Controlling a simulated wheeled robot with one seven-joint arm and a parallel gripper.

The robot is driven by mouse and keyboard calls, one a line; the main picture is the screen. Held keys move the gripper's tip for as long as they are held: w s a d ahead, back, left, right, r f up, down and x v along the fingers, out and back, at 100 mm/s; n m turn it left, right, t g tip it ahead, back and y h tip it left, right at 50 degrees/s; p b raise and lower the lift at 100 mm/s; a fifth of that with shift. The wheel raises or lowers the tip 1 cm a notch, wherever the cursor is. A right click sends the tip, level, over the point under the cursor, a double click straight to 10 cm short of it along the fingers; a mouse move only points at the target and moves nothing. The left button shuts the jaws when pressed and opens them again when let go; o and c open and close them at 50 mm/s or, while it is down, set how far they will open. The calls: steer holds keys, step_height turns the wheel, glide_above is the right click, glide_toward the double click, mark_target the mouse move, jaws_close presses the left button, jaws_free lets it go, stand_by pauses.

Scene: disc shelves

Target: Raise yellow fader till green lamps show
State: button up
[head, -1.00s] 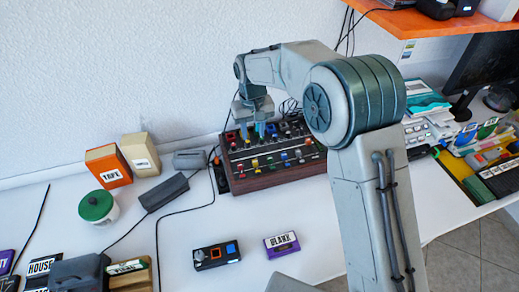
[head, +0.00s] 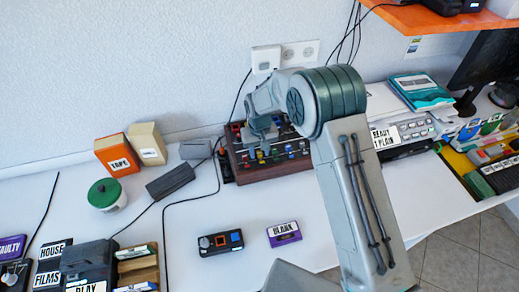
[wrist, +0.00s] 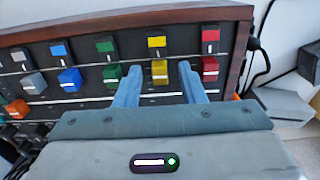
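The mixing console (head: 270,170) is a dark panel in a wooden frame against the wall. In the wrist view, the console (wrist: 130,12) shows coloured caps in two rows. The yellow fader (wrist: 160,71), a cap with a white line, sits in the nearer row, between green and red caps. Another yellow cap (wrist: 157,41) is above it. My gripper (wrist: 160,72) has blue fingers apart, one on each side of the yellow fader, with gaps visible. In the head view my gripper (head: 265,145) is over the console's panel; its fingers are hard to make out. I cannot make out any lit green lamps.
A green-lidded jar (head: 106,196), an orange tape box (head: 118,156) and a dark grey block (head: 170,181) stand left of the console. A small black device (head: 220,242) and a purple BLANK case (head: 284,233) lie in front.

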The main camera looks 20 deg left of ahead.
mark_target(257, 149)
jaws_close()
steer(key=shift+w+a+f+b, duration=0.1)
steer(key=shift+w+a+b, duration=0.45)
steer(key=shift+w+a, duration=0.45)
steer(key=shift+w, duration=0.2)
jaws_free()
steer(key=shift+r, duration=0.2)
step_height(257, 149, up, 14)
steer(key=b, duration=0.2)
steer(key=shift+f, duration=0.15)
